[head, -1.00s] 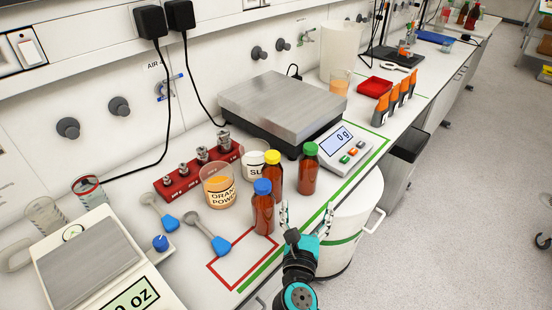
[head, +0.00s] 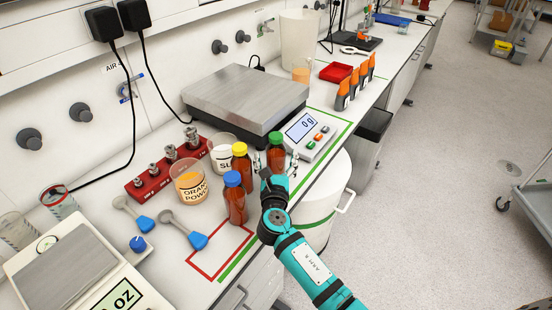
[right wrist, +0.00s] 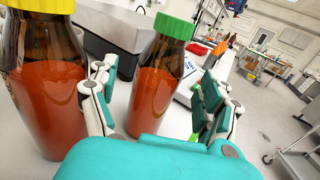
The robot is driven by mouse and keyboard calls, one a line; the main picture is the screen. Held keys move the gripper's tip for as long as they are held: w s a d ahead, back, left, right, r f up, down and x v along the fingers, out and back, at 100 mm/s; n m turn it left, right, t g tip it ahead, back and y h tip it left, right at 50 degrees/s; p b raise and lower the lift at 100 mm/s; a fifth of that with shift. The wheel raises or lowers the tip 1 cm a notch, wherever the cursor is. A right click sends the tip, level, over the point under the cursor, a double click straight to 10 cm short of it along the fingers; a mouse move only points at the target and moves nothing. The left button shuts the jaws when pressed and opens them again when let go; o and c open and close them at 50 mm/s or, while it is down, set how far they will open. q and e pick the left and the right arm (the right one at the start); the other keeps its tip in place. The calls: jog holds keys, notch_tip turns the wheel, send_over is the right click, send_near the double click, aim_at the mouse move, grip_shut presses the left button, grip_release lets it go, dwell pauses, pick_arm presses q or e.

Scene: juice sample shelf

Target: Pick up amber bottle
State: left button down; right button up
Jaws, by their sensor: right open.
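Three amber bottles of reddish-brown liquid stand upright on the bench: a blue-capped bottle (head: 236,203), a yellow-capped bottle (head: 242,166) and a green-capped bottle (head: 276,158). My right gripper (head: 275,165) is open at the green-capped bottle. In the right wrist view, the green-capped bottle (right wrist: 156,92) stands ahead, between the two spread fingers, and I cannot tell whether they touch it. The yellow-capped bottle (right wrist: 40,85) is close on the left, just outside the left finger. My left gripper is not in view.
A large scale (head: 245,98) with its display (head: 306,127) stands behind the bottles. Orange powder (head: 190,184) and a white tub (head: 222,153) sit to the left. Blue-handled scoops (head: 196,239) lie nearer. A red outline (head: 205,272) marks bare bench in front.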

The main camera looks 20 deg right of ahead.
aim_at(276, 158)
jog(key=x, duration=0.3)
jog(key=shift+w, duration=0.2)
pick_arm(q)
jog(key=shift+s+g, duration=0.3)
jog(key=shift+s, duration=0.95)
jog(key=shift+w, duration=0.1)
pick_arm(e)
jog(key=shift+c, duration=0.3)
jog(key=c, duration=1.3)
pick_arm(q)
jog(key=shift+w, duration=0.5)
pick_arm(e)
jog(key=shift+c, duration=0.7)
jog(key=shift+r, duration=0.1)
